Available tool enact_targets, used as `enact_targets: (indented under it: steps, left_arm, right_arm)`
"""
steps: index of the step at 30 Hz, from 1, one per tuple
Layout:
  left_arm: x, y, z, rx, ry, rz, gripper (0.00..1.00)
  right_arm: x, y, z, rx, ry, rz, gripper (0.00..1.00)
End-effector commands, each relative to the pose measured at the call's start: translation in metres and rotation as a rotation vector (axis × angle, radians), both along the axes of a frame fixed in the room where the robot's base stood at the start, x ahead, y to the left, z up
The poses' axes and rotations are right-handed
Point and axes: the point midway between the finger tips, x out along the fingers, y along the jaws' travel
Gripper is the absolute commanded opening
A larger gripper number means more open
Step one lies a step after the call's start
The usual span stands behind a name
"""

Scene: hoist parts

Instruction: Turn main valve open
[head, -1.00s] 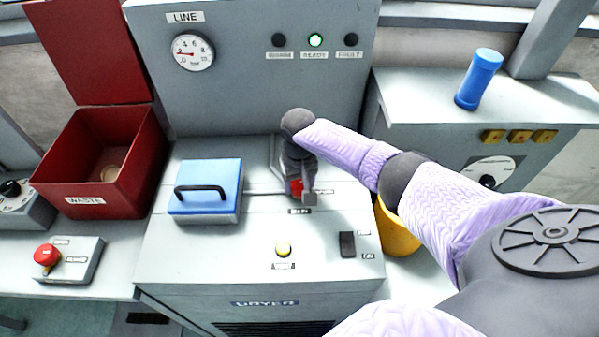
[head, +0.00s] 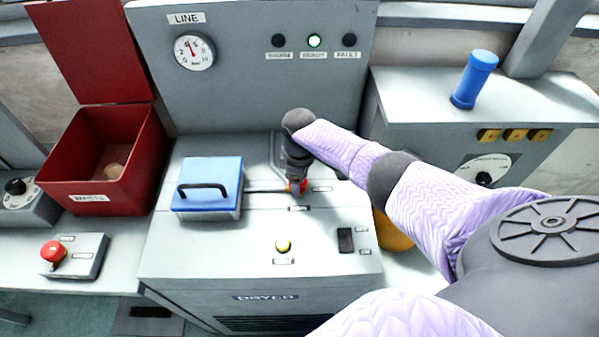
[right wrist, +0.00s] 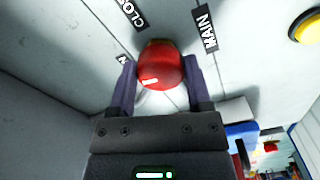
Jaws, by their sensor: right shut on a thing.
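The main valve has a red knob (right wrist: 160,66) with a white mark, on the dryer's grey top. In the right wrist view it sits between the two fingers of my right gripper (right wrist: 160,78), which is shut on it. In the head view the right gripper (head: 297,188) points down at the valve, and only a bit of red (head: 304,185) shows beside it. A MAIN label (right wrist: 205,28) and a partly cut-off label starting CLOS (right wrist: 131,14) lie beside the knob. The LINE gauge (head: 194,50) needle points nearly straight up. My left gripper is not in view.
A blue block with a black handle (head: 208,190) sits left of the valve. A yellow button (head: 283,246) and black switch (head: 345,240) are in front. A red waste bin (head: 105,195) stands left, a yellow container (head: 393,235) right. A green lamp (head: 314,41) is lit.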

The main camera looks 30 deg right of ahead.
Motion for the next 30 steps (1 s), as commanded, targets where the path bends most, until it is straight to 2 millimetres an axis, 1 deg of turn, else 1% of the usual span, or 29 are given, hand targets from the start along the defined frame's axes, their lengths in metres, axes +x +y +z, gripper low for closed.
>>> enact_targets:
  steps: [6, 12, 19, 29, 30]
  left_arm:
    - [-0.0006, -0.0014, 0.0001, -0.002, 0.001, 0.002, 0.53]
    - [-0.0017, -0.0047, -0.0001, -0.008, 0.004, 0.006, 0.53]
    - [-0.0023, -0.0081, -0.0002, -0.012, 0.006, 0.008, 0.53]
    - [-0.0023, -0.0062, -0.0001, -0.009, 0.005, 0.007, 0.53]
    - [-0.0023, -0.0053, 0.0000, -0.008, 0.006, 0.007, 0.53]
  right_arm:
    - [0.0012, -0.0001, 0.0009, 0.001, -0.003, 0.112, 0.04]
    - [0.0015, -0.0001, 0.0010, 0.002, -0.004, 0.172, 0.04]
    - [0.0017, -0.0001, 0.0012, 0.002, -0.004, 0.196, 0.05]
    - [0.0018, -0.0003, 0.0014, 0.001, -0.004, 0.198, 0.04]
    - [0.0018, -0.0003, 0.0014, 0.001, -0.004, 0.198, 0.70]
